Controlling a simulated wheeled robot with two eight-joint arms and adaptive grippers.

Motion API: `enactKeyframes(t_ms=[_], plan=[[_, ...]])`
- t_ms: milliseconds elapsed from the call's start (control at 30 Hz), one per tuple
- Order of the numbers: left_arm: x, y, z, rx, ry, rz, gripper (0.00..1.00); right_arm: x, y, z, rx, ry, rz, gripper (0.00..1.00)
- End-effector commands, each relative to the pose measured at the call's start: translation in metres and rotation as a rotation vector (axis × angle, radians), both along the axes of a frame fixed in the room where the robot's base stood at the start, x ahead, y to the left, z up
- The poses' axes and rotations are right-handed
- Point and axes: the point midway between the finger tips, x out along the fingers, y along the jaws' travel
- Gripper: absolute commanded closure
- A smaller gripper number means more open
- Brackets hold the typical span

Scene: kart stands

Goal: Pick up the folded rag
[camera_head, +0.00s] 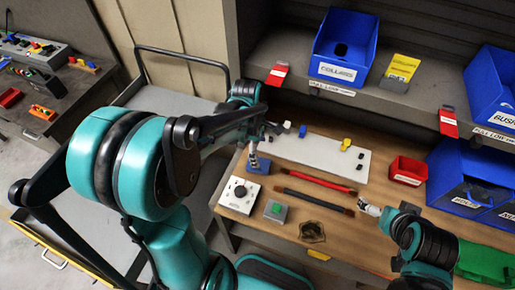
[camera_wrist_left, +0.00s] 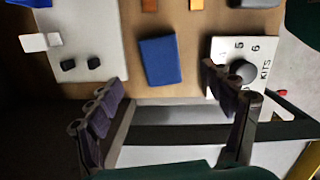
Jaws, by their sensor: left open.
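A flat blue rectangle, which looks like the folded rag (camera_wrist_left: 161,61), lies on the wooden bench in the left wrist view, between a white board and a white knob box. In the head view the rag (camera_head: 260,165) is a small blue patch, partly covered near my left arm. My left gripper (camera_wrist_left: 165,85) is open and empty, its fingers to either side of the rag's near edge and apart from it. In the head view my left gripper (camera_head: 272,128) is above the bench's left part. My right gripper (camera_head: 368,208) is low over the bench's right side, its jaws too small to judge.
The white knob box (camera_head: 238,194) and a green-button box (camera_head: 275,211) stand close by. The white board (camera_head: 325,158) carries small blocks. Red (camera_head: 322,181) and dark (camera_head: 315,199) bars, a red bin (camera_head: 408,170) and blue bins (camera_head: 345,45) are farther right.

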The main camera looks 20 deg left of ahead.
Motion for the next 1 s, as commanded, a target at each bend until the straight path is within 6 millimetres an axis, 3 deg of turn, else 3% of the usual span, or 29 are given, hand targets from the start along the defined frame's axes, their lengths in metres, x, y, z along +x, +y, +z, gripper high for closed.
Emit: enactKeyframes(t_ms=[167,700,1000], plan=[[0.001,0.000,-0.007,-0.004,0.013,0.029,0.19,0.000,0.000,-0.001,0.000,0.000,0.000,0.00],[-0.001,0.000,-0.078,-0.004,0.012,0.027,0.19,0.000,0.000,-0.029,0.000,0.000,0.000,0.00],[-0.001,0.000,-0.080,-0.004,0.011,0.027,0.21,0.000,0.000,-0.029,0.000,0.000,0.000,0.00]])
